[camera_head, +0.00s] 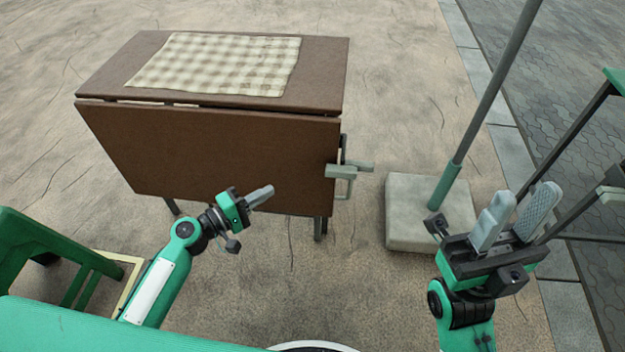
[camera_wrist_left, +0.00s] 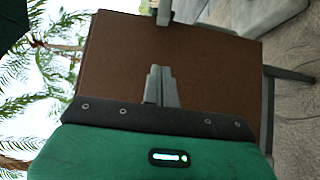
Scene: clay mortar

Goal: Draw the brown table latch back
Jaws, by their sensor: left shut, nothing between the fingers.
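The brown table (camera_head: 215,150) stands at the upper left, its front leaf hanging down. The table latch (camera_head: 343,172), a pale grey-green bar with a looped handle, sits at the leaf's right edge. My left gripper (camera_head: 262,196) is shut and empty in front of the leaf's lower part, left of the latch and apart from it. In the left wrist view its fingers (camera_wrist_left: 160,85) are together before the brown leaf (camera_wrist_left: 210,65); a grey piece (camera_wrist_left: 164,12) at the top edge may be the latch. My right gripper (camera_head: 517,218) is open and empty at the right.
A checked cloth (camera_head: 215,64) lies on the tabletop. A concrete block (camera_head: 410,210) with a pole (camera_head: 490,90) stands right of the table. Green furniture (camera_head: 40,245) is at the left edge, and a dark-framed piece (camera_head: 580,130) at the right. Ground between table and block is clear.

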